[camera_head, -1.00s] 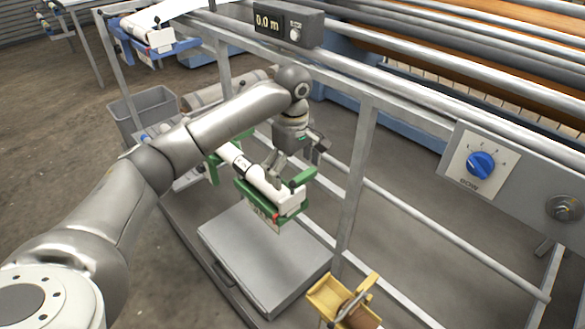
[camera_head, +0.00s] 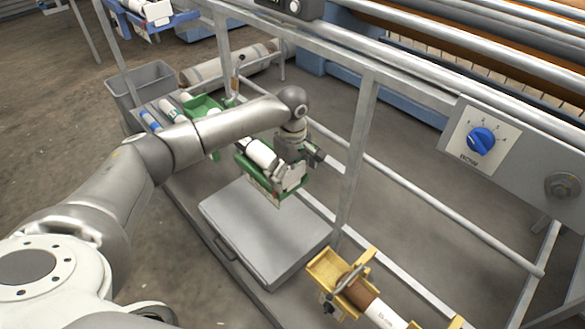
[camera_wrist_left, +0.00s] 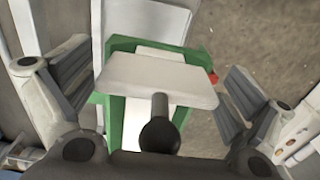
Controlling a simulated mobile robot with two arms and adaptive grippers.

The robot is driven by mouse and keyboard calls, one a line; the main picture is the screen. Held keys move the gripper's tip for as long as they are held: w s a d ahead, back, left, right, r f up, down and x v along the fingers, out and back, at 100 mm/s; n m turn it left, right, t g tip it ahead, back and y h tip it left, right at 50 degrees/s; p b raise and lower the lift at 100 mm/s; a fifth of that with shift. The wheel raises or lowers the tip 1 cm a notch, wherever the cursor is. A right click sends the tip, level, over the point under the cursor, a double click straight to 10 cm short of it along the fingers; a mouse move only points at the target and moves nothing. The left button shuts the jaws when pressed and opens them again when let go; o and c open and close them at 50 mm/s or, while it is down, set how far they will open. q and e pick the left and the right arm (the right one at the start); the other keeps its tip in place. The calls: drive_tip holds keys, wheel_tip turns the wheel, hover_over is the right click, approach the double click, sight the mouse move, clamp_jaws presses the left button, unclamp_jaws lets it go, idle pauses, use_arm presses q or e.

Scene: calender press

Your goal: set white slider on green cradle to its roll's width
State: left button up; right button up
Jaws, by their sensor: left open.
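The green cradle (camera_head: 245,165) holds a white roll (camera_head: 262,152) and stands behind the grey lidded box. My left gripper (camera_head: 290,178) is over the cradle's right end and hides part of it. In the left wrist view the white slider (camera_wrist_left: 160,78) is a wide white block with a grey stem and dark round knob, lying across the green cradle (camera_wrist_left: 122,46). My left gripper (camera_wrist_left: 158,100) is open, with one finger on each side of the slider and a visible gap at both sides. A small red mark shows at the cradle's right edge. My right gripper is not seen.
A grey box (camera_head: 265,230) stands in front of the cradle. A yellow cradle (camera_head: 325,268) with a brown and white roll is at the lower right. A frame post (camera_head: 358,150) rises right of my gripper. A blue dial (camera_head: 481,140) is on a panel at right.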

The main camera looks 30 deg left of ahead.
use_arm(q)
drive_tip(key=shift+c, duration=0.3)
drive_tip(key=c, duration=0.9)
drive_tip(key=shift+w+a+r+p, duration=0.1)
drive_tip(key=shift+w+a+p, duration=0.1)
drive_tip(key=shift+a, duration=0.15)
drive_tip(key=shift+w+a+p, duration=0.1)
drive_tip(key=shift+a+p, duration=0.1)
drive_tip(key=shift+a, duration=0.15)
drive_tip(key=shift+w+a+p, duration=0.2)
drive_tip(key=shift+a, duration=0.4)
drive_tip(key=shift+w+a+p, duration=0.15)
drive_tip(key=shift+a+p, duration=0.05)
drive_tip(key=shift+a, duration=0.35)
drive_tip(key=shift+w+a, duration=0.1)
drive_tip(key=shift+a, duration=0.1)
drive_tip(key=shift+w+a, duration=0.3)
drive_tip(key=shift+a, duration=0.6)
